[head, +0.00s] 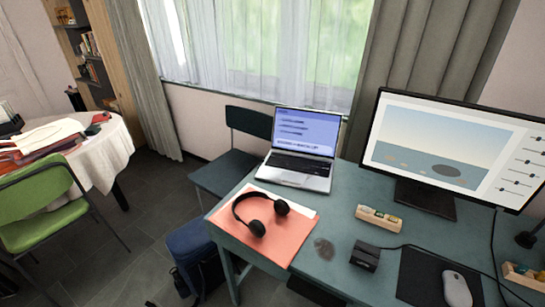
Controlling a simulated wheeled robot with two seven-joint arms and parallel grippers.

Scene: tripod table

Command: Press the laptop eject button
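An open silver laptop (300,152) with a black keyboard stands at the far left corner of the teal desk (340,213). Its screen is lit and shows a pale blue page with lines of dark text. No eject button can be made out on the laptop at this size. Neither of my grippers shows in the head view.
Black headphones (257,226) lie on an orange folder (270,238) in front of the laptop. A large monitor (452,150), wooden block holder (379,217), small black box (365,256) and grey mouse (457,289) occupy the right. A dark chair (224,173) stands behind the desk's left end.

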